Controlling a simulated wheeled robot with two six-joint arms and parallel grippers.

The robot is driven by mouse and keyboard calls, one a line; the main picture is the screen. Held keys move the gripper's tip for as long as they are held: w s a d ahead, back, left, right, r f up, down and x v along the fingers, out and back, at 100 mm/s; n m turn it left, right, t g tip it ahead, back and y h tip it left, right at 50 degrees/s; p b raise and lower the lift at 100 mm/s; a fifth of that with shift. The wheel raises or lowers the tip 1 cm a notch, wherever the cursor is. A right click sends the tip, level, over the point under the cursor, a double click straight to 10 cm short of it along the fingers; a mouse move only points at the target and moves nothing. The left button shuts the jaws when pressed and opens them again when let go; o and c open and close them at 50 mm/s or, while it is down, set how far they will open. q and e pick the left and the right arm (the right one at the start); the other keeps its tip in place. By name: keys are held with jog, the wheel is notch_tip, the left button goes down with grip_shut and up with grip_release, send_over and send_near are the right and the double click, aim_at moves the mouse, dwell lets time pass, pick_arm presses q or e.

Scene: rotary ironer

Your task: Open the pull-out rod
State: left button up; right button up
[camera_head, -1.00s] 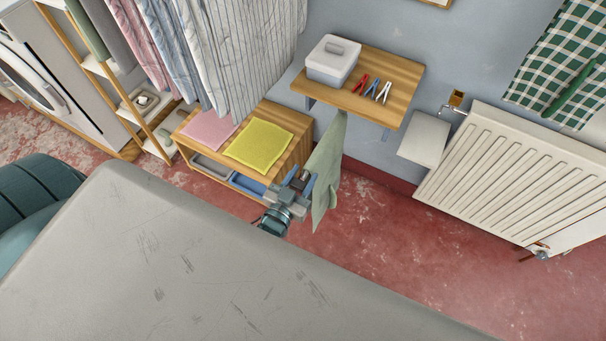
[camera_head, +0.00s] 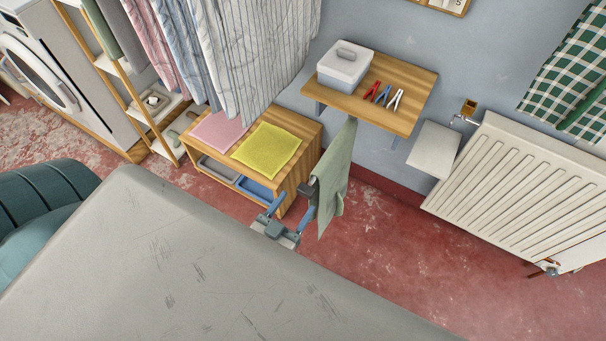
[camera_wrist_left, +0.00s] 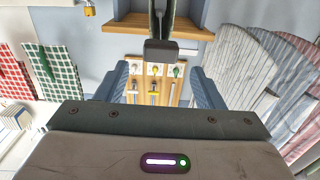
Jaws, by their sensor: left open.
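The pull-out rod is mostly hidden under the wall shelf (camera_head: 415,100). What looks like its dark block-shaped end (camera_head: 306,190) sticks out beside a hanging green cloth (camera_head: 335,180). In the left wrist view the dark end (camera_wrist_left: 160,50) shows centred, with the cloth (camera_wrist_left: 172,18) behind it. My left gripper (camera_head: 297,202) is open and empty at the far edge of the grey surface. Its two blue fingers, also in the wrist view (camera_wrist_left: 160,72), point toward the dark end, which lines up with the gap. I cannot tell whether they touch. My right gripper is out of view.
The large grey surface (camera_head: 170,260) fills the front. A wooden cabinet (camera_head: 310,140) with pink and yellow cloths stands behind my left gripper. The shelf bears a lidded box (camera_head: 345,68) and pegs. A white radiator (camera_head: 510,190) is at the right. Red floor lies between.

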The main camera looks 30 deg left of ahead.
pick_arm(q)
jog(key=shift+s, duration=1.4)
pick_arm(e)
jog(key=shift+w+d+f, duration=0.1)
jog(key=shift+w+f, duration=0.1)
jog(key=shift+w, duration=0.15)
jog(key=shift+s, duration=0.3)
